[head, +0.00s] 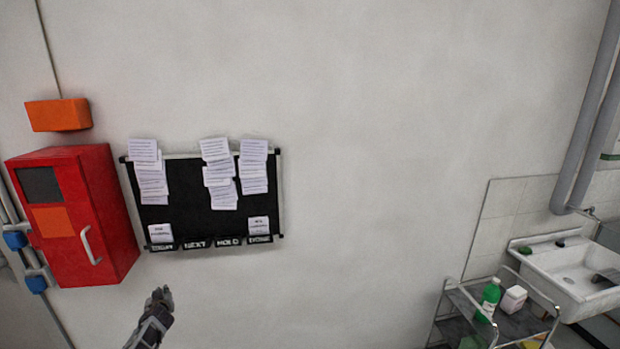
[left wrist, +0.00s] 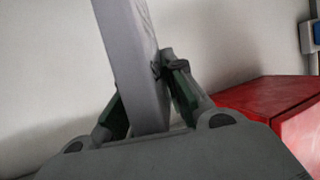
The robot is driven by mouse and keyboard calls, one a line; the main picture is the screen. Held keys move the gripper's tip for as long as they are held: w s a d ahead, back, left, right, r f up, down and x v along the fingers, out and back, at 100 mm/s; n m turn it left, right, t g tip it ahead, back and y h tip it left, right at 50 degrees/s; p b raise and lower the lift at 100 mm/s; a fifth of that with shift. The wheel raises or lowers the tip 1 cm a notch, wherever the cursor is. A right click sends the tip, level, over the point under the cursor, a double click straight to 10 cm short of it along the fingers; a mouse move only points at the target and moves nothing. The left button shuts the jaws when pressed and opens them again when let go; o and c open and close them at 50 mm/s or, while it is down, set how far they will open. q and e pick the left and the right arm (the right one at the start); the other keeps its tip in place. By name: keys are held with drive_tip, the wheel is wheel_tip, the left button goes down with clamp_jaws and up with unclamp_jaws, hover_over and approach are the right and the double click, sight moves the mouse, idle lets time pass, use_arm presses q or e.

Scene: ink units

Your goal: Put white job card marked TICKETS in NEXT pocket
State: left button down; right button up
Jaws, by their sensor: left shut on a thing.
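My left gripper (head: 162,292) is below the black wall board (head: 190,203), apart from it. In the left wrist view its two fingers (left wrist: 148,105) are shut on a white flat card (left wrist: 130,55), seen nearly edge-on. No marking on the card is readable, and I cannot make the card out in the head view. The NEXT pocket (head: 195,243) is second from the left on the board's bottom edge, and no card shows in it. The HOLD pocket (head: 229,241) beside it also shows no card. The outer two pockets each hold a white card. My right gripper is not in view.
Several paper sheets (head: 219,172) hang along the board's top. A red cabinet (head: 103,205) with a handle stands out from the wall close left of the board. A trolley (head: 470,300) and a sink (head: 570,275) are far right. The wall between is clear.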

use_arm(q)
drive_tip(key=s+a+f+n+y, duration=0.1)
drive_tip(key=s+a+f+y, duration=0.1)
drive_tip(key=s, duration=0.1)
drive_tip(key=s+d+r+m+t+h, duration=0.1)
drive_tip(key=s+d+r+m+h, duration=0.15)
drive_tip(key=s+d, duration=0.8)
drive_tip(key=s+d+r+m+h, duration=0.3)
drive_tip(key=s+d, duration=0.4)
drive_tip(key=d, duration=0.6)
drive_tip(key=s+d+r+m+t+h, duration=0.1)
drive_tip(key=s+d+r+m+h, duration=0.3)
drive_tip(key=s+d, duration=0.6)
drive_tip(key=shift+w+d+f+n+y+b, duration=0.15)
drive_tip(key=shift+w+d+f+n+b, duration=0.25)
drive_tip(key=shift+f+b, duration=0.25)
drive_tip(key=shift+w+d+f+n+y+b, duration=0.15)
drive_tip(key=shift+w+d+f+n+b, duration=0.15)
drive_tip(key=shift+f+n+b, duration=0.35)
drive_tip(key=shift+w+d+f+n+y+b, duration=0.25)
drive_tip(key=shift+d+f+b, duration=0.25)
drive_tip(key=shift+b, duration=0.3)
drive_tip(key=shift+a, duration=0.1)
